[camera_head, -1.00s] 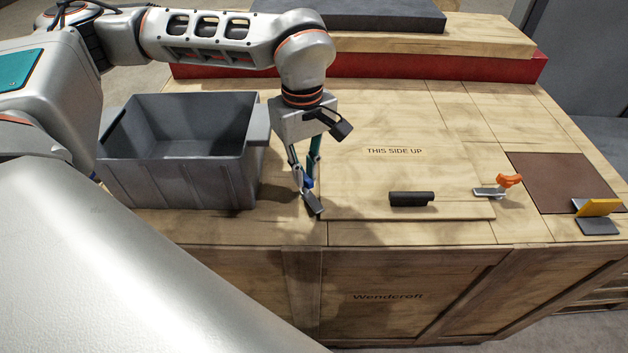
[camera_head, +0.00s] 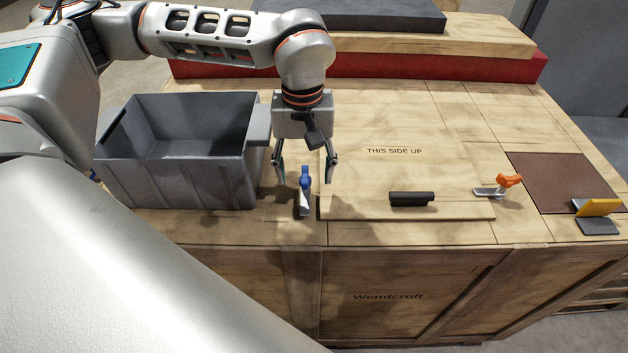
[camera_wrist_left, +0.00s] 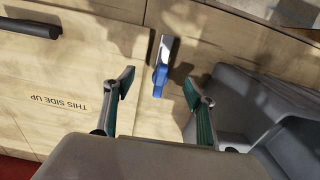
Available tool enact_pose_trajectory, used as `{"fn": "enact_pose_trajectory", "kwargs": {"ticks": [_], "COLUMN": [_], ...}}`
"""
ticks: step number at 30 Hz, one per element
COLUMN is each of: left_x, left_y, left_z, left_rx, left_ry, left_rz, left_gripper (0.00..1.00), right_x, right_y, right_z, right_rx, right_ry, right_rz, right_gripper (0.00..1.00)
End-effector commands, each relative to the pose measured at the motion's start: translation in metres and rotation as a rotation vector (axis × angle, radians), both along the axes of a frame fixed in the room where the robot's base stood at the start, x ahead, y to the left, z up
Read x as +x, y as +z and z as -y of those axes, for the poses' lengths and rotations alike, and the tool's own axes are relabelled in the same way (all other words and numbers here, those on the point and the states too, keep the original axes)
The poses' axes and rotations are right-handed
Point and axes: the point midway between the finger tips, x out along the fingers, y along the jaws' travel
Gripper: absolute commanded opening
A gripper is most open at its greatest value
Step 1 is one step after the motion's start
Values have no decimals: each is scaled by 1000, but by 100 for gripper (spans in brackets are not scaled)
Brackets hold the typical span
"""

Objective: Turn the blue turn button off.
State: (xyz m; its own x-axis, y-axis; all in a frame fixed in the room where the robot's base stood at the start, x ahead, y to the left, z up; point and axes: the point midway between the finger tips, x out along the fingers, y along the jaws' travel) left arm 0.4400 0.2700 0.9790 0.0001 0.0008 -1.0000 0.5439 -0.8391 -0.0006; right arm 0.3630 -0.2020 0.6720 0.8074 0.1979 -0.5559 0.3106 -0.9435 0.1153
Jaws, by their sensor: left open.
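The blue turn button (camera_head: 305,178) stands on a small grey metal base on the wooden crate top, between the grey bin and the lid panel. It also shows in the left wrist view (camera_wrist_left: 160,80), lying in the gap ahead of the fingers. My left gripper (camera_head: 304,183) is open, pointing down, with one finger to the left and one to the right of the blue button. No contact with it shows. The fingertips in the wrist view (camera_wrist_left: 158,85) are spread wide with nothing between them held. My right gripper is not in view.
A grey bin (camera_head: 185,185) stands close to the left of the button. To the right are the lid panel with a dark handle (camera_head: 411,198), an orange-handled toggle (camera_head: 508,181) and a yellow hinged piece (camera_head: 597,207). Stacked boards lie at the back.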

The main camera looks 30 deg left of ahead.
Motion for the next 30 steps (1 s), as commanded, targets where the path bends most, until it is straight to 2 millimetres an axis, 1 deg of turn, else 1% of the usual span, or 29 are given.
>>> {"fn": "enact_pose_trajectory", "kwargs": {"ticks": [4, 7, 21, 27, 30], "left_x": [0, 0, 0, 0, 0], "left_y": [2, 8, 50, 67, 71], "left_z": [0, 0, 0, 0, 0], "left_rx": [0, 0, -1, -1, 0], "left_ry": [1, 1, 1, 1, 1], "left_rz": [0, 1, -1, 1, 0], "left_gripper": [56, 56, 56, 56, 56], "right_x": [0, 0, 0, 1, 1], "right_y": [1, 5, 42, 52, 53], "right_z": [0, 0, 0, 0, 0], "right_rx": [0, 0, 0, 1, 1], "right_ry": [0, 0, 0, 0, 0], "right_rz": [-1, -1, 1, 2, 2], "right_gripper": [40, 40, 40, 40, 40]}}
